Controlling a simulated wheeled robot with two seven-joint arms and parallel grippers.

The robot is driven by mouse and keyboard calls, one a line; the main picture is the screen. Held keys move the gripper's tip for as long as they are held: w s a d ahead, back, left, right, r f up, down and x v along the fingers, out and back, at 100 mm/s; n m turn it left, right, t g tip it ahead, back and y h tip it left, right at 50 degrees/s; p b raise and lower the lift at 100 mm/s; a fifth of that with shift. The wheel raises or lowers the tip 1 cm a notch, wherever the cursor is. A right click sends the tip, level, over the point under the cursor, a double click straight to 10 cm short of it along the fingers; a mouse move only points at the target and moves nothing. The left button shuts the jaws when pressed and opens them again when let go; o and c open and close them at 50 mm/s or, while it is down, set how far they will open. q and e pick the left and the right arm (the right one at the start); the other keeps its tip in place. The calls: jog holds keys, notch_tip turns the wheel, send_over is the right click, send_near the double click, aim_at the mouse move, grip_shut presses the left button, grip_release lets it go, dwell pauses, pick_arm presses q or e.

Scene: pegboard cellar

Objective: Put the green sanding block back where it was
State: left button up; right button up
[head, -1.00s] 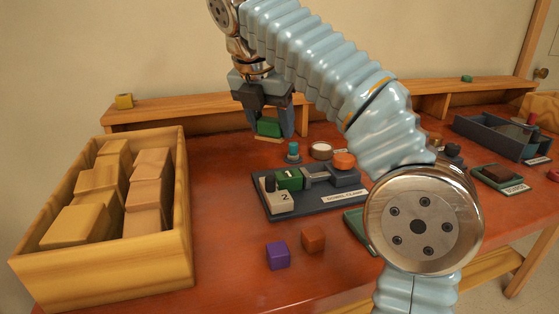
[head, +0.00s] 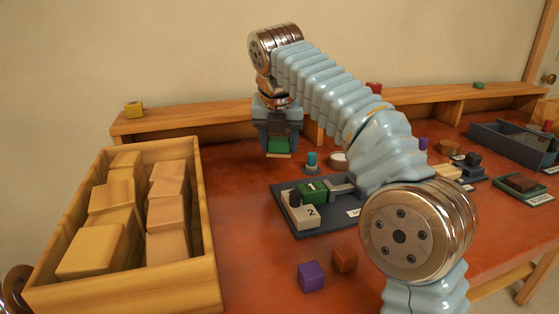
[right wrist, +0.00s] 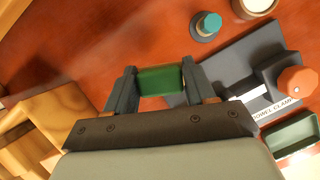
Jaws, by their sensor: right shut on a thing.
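The green sanding block (head: 279,146), with a pale tan underside, is held between the fingers of my right gripper (head: 278,150). It hangs over the red-brown table, behind the dowel clamp, and I cannot tell its exact height. In the right wrist view the block (right wrist: 160,80) sits crosswise between both fingertips of the gripper (right wrist: 160,84). An empty-looking green tray (right wrist: 294,134) lies beside the clamp in that view; my arm hides it in the head view. My left gripper is not in view.
The dark dowel clamp (head: 290,221) holds a green piece and a pale piece marked 2. A teal-topped peg (head: 311,161) and a round pale-topped tin (head: 338,159) stand behind it. A wooden crate of blocks (head: 207,245) is left. Purple (head: 311,276) and brown (head: 344,259) cubes lie in front.

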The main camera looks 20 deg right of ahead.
aim_at(277, 138)
jog(key=shift+w+d+f, duration=0.1)
jog(key=shift+w+f, duration=0.55)
jog(key=shift+f, duration=0.15)
jog(key=x, duration=0.4)
jog(key=shift+f, duration=0.6)
jog(key=shift+f, duration=0.15)
jog(key=o, duration=1)
jog(key=v, duration=1.2)
jog(key=shift+w, duration=0.1)
